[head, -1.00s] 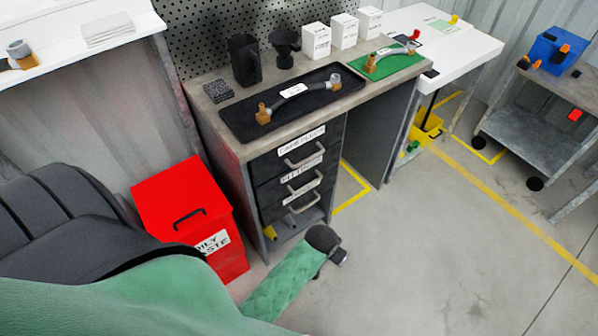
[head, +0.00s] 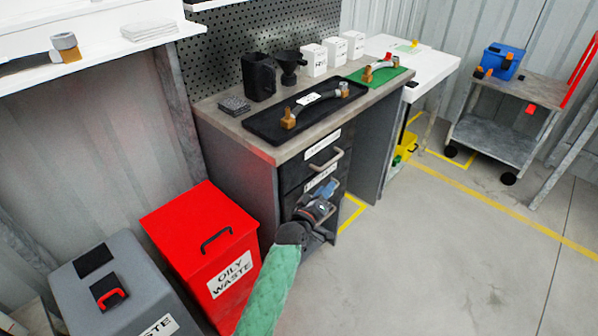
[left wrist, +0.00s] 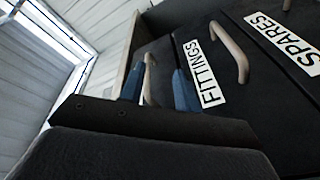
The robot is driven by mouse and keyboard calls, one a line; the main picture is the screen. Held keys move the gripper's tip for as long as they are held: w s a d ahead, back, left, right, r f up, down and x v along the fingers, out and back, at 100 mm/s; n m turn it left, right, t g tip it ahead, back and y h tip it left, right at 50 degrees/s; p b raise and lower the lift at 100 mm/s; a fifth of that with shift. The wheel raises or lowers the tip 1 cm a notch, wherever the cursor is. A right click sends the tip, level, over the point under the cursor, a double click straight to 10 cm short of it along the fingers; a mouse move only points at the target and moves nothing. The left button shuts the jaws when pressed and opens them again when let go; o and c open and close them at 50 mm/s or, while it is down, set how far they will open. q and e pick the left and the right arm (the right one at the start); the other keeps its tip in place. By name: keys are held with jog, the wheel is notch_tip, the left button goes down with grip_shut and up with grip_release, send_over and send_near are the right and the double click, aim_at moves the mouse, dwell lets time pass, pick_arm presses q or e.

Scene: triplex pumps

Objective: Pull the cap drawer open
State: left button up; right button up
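The cap drawer is the top drawer (head: 310,166) of the grey workbench and looks shut. Its light bar handle (head: 331,159) sits below a white label too small to read. My left gripper (head: 331,187) is in front of the drawer stack, just below that handle, covering part of the lower drawers. In the left wrist view its two blue fingers (left wrist: 160,88) are apart, with a bar handle (left wrist: 151,75) showing in the gap, beyond the FITTINGS label. I cannot tell whether they touch it. My right gripper is not in view.
The FITTINGS drawer handle (left wrist: 232,50) and the SPARES label (left wrist: 285,42) are beside the fingers. A red OILY WASTE bin (head: 205,245) stands left of the bench, near my left arm. A black tray (head: 262,126) lies on the bench top.

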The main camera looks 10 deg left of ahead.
aim_at(328, 164)
pick_arm(q)
jog(key=shift+w+d+r+n+t+y, duration=0.15)
jog(key=shift+w+r+n+t, duration=0.45)
jog(key=shift+w, duration=0.7)
jog(key=shift+w+r+n+t+y, duration=0.3)
jog(key=shift+w+r, duration=0.55)
jog(key=shift+w, duration=0.4)
jog(key=shift+w+d+r+n+t+y, duration=0.25)
jog(key=shift+w+r+n, duration=0.35)
jog(key=shift+w, duration=0.7)
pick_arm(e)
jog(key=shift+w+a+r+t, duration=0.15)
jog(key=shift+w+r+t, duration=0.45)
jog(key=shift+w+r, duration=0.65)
pick_arm(q)
jog(key=shift+a+r, duration=0.1)
jog(key=shift+a, duration=0.1)
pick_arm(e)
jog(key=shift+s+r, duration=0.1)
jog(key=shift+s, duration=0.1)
pick_arm(q)
grip_shut()
